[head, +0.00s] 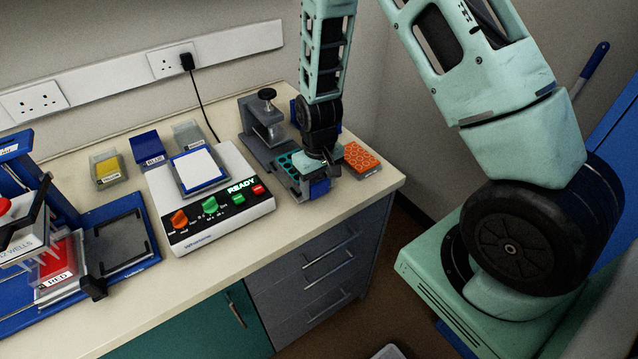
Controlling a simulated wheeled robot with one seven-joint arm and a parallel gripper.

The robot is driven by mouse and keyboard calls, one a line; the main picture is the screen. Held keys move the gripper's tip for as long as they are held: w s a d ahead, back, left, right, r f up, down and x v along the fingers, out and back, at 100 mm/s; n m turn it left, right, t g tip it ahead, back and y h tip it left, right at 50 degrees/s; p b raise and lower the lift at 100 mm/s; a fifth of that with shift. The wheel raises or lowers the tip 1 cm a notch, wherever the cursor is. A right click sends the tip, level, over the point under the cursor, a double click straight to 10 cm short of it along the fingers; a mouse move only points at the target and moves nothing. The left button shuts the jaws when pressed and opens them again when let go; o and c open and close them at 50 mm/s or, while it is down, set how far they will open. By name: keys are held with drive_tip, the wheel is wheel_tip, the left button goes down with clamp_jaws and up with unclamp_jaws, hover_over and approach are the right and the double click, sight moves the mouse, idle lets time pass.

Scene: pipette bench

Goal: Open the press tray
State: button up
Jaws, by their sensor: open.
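A blue press-like device (72,207) stands at the left edge, partly cut off by the picture. It has a red knob and a plate lettered "WELLS" above a red reservoir labelled RED (57,270). A flat dark tray (112,243) with a blue rim lies at its right side, with a black knob (93,288) at the front. I cannot tell how far the tray is pulled out. My gripper (318,178) is open, pointing down at the far right of the bench over a teal-topped rack (287,161), well away from the press. The arm hides part of the rack.
A white instrument (215,212) reading READY stands mid-bench. Behind it are a yellow-filled tub (108,171), a blue tub (148,148) and a grey tub (190,136). A grey clamp stand (262,120) and an orange rack (361,157) are at the right.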

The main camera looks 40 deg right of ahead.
drive_tip(key=shift+o, duration=0.8)
drive_tip(key=shift+w+r, duration=0.1)
drive_tip(key=shift+r, duration=0.1)
wheel_tip(320, 180, up, 17)
drive_tip(key=b, duration=0.2)
drive_tip(key=shift+b, duration=0.35)
